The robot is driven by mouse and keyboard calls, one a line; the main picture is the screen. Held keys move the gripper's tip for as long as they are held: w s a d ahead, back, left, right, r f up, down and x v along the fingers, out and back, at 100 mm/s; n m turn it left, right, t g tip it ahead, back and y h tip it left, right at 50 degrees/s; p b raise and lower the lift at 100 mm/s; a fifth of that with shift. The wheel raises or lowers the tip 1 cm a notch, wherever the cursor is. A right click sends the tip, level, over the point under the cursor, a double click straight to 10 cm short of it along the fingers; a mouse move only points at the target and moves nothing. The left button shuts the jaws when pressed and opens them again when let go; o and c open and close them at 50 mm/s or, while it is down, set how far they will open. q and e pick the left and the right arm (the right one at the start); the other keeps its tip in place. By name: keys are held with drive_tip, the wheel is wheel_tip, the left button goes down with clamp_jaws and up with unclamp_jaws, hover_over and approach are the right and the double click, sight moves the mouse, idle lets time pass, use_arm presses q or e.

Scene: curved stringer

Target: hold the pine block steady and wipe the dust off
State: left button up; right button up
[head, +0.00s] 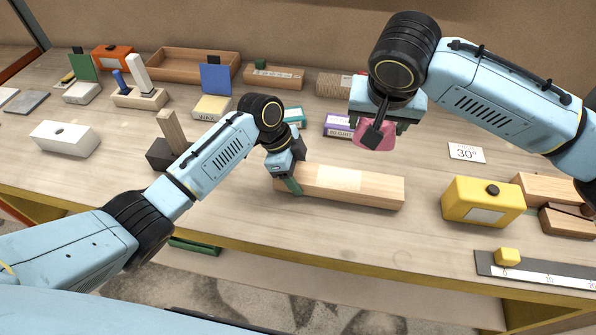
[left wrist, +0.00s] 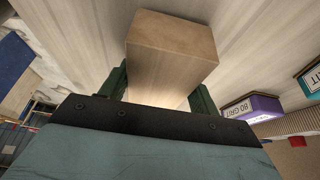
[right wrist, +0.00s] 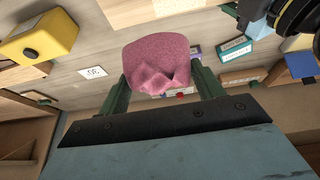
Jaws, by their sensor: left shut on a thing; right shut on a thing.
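The pine block (head: 365,189) lies lengthwise on the bench, with a paler patch on the middle of its top. My left gripper (head: 291,184) is shut on the block's left end. In the left wrist view the block (left wrist: 172,45) sits between the green fingers (left wrist: 160,90). My right gripper (head: 376,128) is shut on a pink cloth (head: 372,141) and holds it up behind and above the block, apart from it. In the right wrist view the crumpled cloth (right wrist: 157,60) hangs between the green fingers (right wrist: 160,92). The cloth's far side is hidden.
A yellow box (head: 482,203) with a black knob stands right of the block. A ruler strip (head: 540,270) lies at the front right. A purple grit box (head: 338,125) stands behind the block. A dark holder with a wooden post (head: 172,130) is left. The bench just in front of the block is clear.

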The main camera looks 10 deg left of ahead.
use_arm(q)
drive_tip(key=shift+f, duration=0.4)
idle(0.3)
drive_tip(key=o, duration=1.4)
drive_tip(key=c, duration=0.9)
